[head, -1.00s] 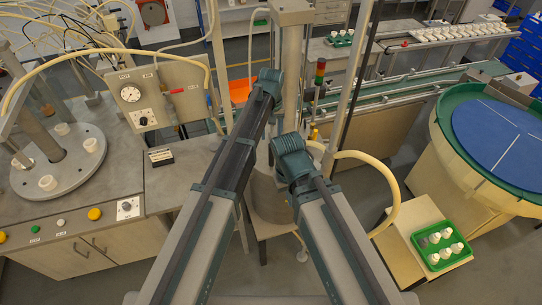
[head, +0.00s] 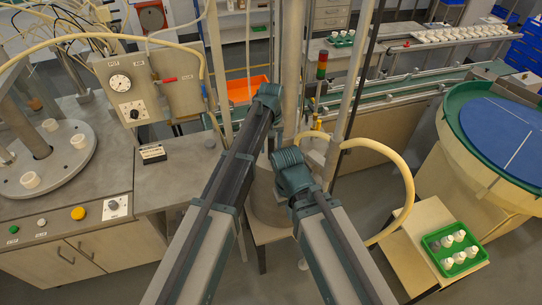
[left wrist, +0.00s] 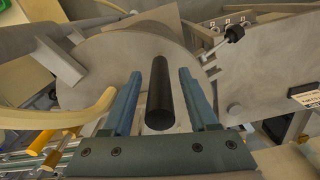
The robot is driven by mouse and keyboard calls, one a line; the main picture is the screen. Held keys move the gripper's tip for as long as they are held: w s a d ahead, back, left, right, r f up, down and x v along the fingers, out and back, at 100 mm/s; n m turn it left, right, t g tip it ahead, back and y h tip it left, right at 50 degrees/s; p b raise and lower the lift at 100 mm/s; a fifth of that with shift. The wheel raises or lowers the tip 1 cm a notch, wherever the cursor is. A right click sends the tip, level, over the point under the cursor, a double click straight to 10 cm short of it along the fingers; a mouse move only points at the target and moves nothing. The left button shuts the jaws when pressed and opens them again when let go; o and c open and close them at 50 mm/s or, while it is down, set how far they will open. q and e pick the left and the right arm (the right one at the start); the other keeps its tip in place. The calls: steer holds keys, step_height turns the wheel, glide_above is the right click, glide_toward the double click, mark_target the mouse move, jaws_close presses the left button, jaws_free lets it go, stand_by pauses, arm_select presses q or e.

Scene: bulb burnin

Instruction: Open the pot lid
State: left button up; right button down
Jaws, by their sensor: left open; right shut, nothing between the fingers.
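The pot is a grey cylinder (head: 266,205) at the centre of the head view, mostly hidden behind my arms. In the left wrist view its round grey lid (left wrist: 110,55) fills the upper middle, with a black bar handle (left wrist: 161,110) standing out toward the camera. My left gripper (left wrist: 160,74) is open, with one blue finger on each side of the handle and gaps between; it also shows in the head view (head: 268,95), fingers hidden. My right gripper (head: 290,165) is shut and empty, in front of the pot and lower in the picture.
A control panel with a gauge (head: 120,83) stands on the bench at left. A thick cream hose (head: 408,185) curves right of the pot. A green tray of white parts (head: 432,240) and a blue-topped round feeder (head: 500,135) lie at right. Metal posts rise close behind the pot.

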arm_select(q)
steer(key=shift+f+b, duration=0.35)
steer(key=shift+f, duration=0.4)
jaws_close()
stand_by(0.9)
